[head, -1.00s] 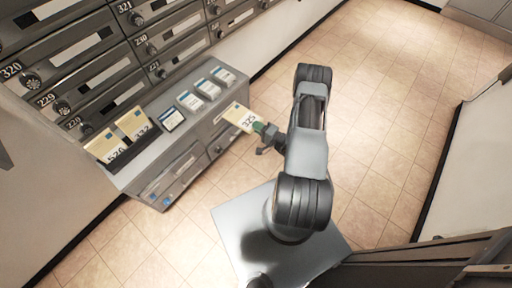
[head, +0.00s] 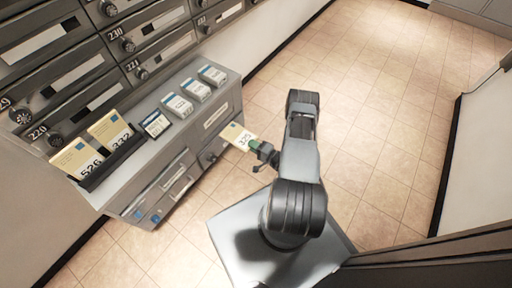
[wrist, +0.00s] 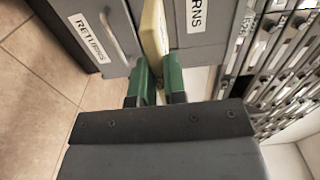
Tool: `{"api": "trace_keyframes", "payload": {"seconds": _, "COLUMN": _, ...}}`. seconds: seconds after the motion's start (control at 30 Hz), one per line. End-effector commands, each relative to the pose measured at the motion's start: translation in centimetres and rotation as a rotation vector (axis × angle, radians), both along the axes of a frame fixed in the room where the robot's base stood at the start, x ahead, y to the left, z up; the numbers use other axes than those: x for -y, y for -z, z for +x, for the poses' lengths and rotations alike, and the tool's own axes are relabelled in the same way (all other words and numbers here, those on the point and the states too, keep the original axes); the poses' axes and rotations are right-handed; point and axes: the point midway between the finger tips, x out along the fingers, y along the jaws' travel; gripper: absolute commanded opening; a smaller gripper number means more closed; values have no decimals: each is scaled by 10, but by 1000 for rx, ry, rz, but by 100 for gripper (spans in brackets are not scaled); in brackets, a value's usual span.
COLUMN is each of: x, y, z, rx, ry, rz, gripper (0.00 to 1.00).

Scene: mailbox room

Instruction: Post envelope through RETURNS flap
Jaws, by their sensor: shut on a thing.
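A cream envelope (head: 238,135) marked 325 is held in my gripper (head: 257,147), which is shut on its near end. In the wrist view, the green fingertips of my gripper (wrist: 158,84) pinch the envelope (wrist: 154,30) edge-on. Its far end points at the gap between a grey panel with a handle and a RETURNS label (wrist: 90,38) and a grey face with a label ending in RNS (wrist: 194,14). In the head view it is in front of the right end of the grey cabinet (head: 224,96). I cannot tell whether its tip is inside the slot.
A black rack (head: 112,160) on the cabinet holds envelopes 526 (head: 75,158) and 332 (head: 110,130). Several small white-and-blue card boxes (head: 178,105) stand on the cabinet top. Numbered mailboxes (head: 75,60) line the wall behind. Tiled floor (head: 385,110) is clear to the right.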

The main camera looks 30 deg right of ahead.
Motion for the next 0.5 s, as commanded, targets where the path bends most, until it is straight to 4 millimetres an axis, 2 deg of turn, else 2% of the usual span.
{"api": "trace_keyframes", "payload": {"seconds": 0.5, "x": -15, "y": 1, "z": 35, "rx": 3, "ry": 1, "rz": -1, "gripper": 0}}
